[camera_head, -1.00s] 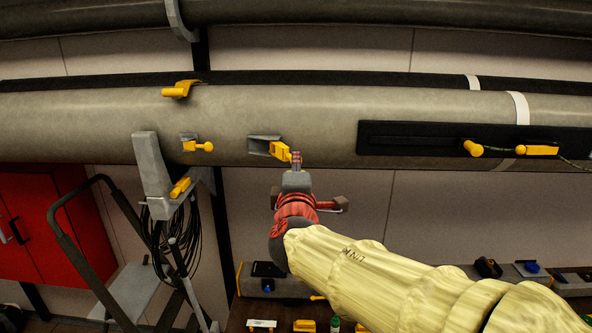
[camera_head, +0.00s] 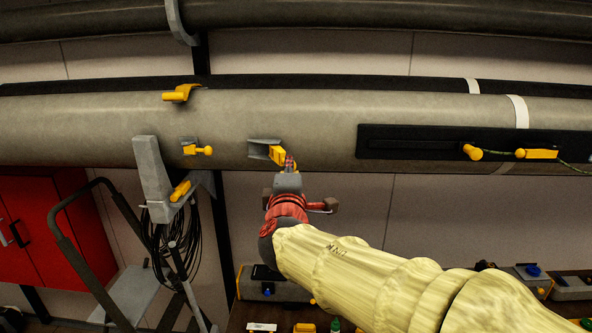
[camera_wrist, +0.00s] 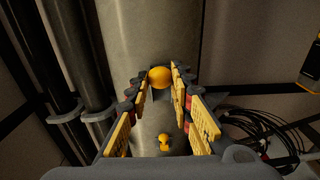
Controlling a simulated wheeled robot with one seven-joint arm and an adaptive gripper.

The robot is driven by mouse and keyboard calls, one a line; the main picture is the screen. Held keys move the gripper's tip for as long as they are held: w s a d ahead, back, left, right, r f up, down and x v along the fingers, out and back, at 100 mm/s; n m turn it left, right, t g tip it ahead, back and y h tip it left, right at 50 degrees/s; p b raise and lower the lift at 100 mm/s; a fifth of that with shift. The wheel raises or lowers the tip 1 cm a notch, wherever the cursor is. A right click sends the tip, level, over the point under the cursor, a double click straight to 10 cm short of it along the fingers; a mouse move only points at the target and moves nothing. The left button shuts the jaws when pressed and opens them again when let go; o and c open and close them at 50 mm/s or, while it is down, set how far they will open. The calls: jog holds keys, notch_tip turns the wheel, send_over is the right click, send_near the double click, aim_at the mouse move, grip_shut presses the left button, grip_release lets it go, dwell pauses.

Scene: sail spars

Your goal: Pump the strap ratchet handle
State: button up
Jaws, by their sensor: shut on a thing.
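The strap ratchet appears to be the grey bracket (camera_head: 257,149) on the side of the large grey spar, with a yellow handle (camera_head: 277,154) sticking out to its lower right. In the wrist view my fingers (camera_wrist: 161,86) stand on both sides of the round yellow handle end (camera_wrist: 160,77). The fingers hide part of the handle in the head view.
Left of the ratchet, a small yellow lever (camera_head: 198,150), a yellow catch (camera_head: 182,93) and a grey bracket (camera_head: 152,165) sit on or by the spar. A black track (camera_head: 410,142) with yellow fittings lies right. A bench with boxes (camera_head: 270,290) is below.

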jog(key=shift+s+a, duration=0.1)
jog(key=shift+a, duration=0.15)
jog(key=shift+f, duration=0.1)
